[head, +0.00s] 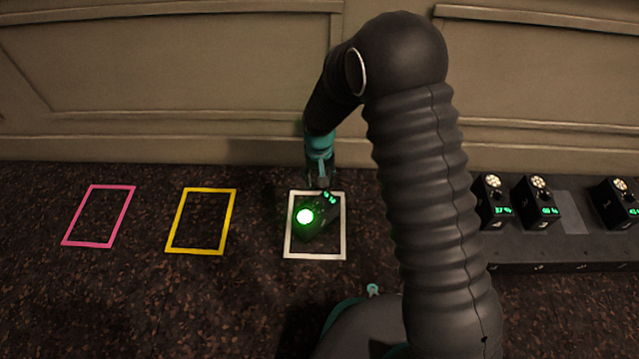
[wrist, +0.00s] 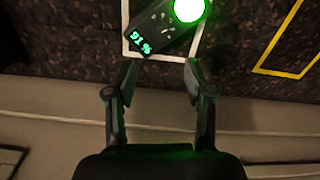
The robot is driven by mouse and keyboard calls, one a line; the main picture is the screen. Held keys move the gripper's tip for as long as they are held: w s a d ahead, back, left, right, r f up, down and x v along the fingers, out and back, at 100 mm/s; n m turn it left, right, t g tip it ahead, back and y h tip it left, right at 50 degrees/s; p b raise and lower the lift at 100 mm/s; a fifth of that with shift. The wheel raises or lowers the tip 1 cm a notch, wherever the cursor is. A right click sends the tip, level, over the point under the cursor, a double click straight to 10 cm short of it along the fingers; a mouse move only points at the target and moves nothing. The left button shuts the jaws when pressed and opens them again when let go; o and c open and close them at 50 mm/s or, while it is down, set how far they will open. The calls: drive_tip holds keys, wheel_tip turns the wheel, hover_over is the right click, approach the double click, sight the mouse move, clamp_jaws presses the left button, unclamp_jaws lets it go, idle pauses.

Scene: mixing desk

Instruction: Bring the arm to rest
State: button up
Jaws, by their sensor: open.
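My arm rises in the head view and bends down toward the white outlined rectangle. My gripper (head: 322,183) is at the back edge of that rectangle, largely hidden behind the wrist. In the wrist view my gripper (wrist: 160,75) has its two fingers spread apart with nothing between them. A black box with a glowing green light (head: 318,222) sits inside the white outline (head: 316,257), turned at an angle. In the wrist view the box (wrist: 165,28) lies just beyond the fingertips, its display reading 91%.
A yellow outline (head: 200,251) and a pink outline (head: 90,243) lie empty to the left. At right, a dark rack (head: 560,255) holds three black boxes with displays, with a bare grey slot (head: 575,212) among them. A panelled wall (head: 180,70) stands close behind.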

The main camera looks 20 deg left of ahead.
drive_tip(key=shift+r, duration=0.1)
idle(0.5)
drive_tip(key=s+d+r+n+g+h, duration=0.1)
drive_tip(key=s+d, duration=0.3)
drive_tip(key=s, duration=0.1)
drive_tip(key=s+d+r+m+t+p, duration=0.2)
drive_tip(key=s+d+r, duration=0.3)
drive_tip(key=d+r, duration=0.4)
drive_tip(key=s+d+r+m+t+p, duration=0.1)
drive_tip(key=s+d+r+p, duration=0.3)
drive_tip(key=d+r, duration=0.5)
drive_tip(key=s+d+r+m+t+y+p, duration=0.1)
drive_tip(key=s+d+r, duration=0.6)
drive_tip(key=r, duration=1.7)
drive_tip(key=d+m+t+p, duration=0.1)
drive_tip(key=d+t, duration=0.1)
drive_tip(key=shift+s+d+m+t+p, duration=0.25)
drive_tip(key=shift+s+m+t+p, duration=0.05)
drive_tip(key=shift+s+p, duration=0.1)
